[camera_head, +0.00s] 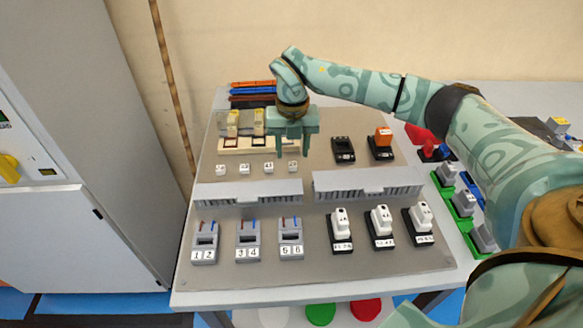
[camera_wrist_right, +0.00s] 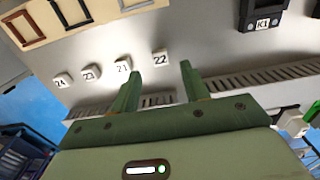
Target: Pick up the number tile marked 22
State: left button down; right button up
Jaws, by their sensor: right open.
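The number tile marked 22 (camera_wrist_right: 160,58) is a small white block at the right end of a row of tiles on the grey panel. It also shows in the head view (camera_head: 293,166). My right gripper (camera_head: 293,151) is open and points down over this end of the row. In the right wrist view its two fingers (camera_wrist_right: 160,74) are apart and empty, and tile 22 shows in the gap between their tips. I cannot tell the exact height above the tile. My left gripper is not in view.
Tiles marked 21 (camera_wrist_right: 123,66), 23 (camera_wrist_right: 90,74) and 24 (camera_wrist_right: 60,82) stand to the left. A slotted grey duct (camera_head: 248,192) runs in front. Beige terminal holders (camera_head: 232,144) stand behind, and a black relay base (camera_head: 343,150) stands to the right.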

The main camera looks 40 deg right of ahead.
aim_at(293, 165)
notch_tip(293, 165, down, 5)
jog(key=shift+s+r+b, duration=0.15)
jog(key=shift+r+b, duration=0.05)
jog(key=shift+b, duration=0.6)
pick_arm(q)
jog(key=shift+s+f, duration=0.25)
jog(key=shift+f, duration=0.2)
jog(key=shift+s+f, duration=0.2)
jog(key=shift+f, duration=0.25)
pick_arm(e)
jog(key=shift+r, duration=0.15)
grip_shut()
jog(key=shift+r, duration=0.1)
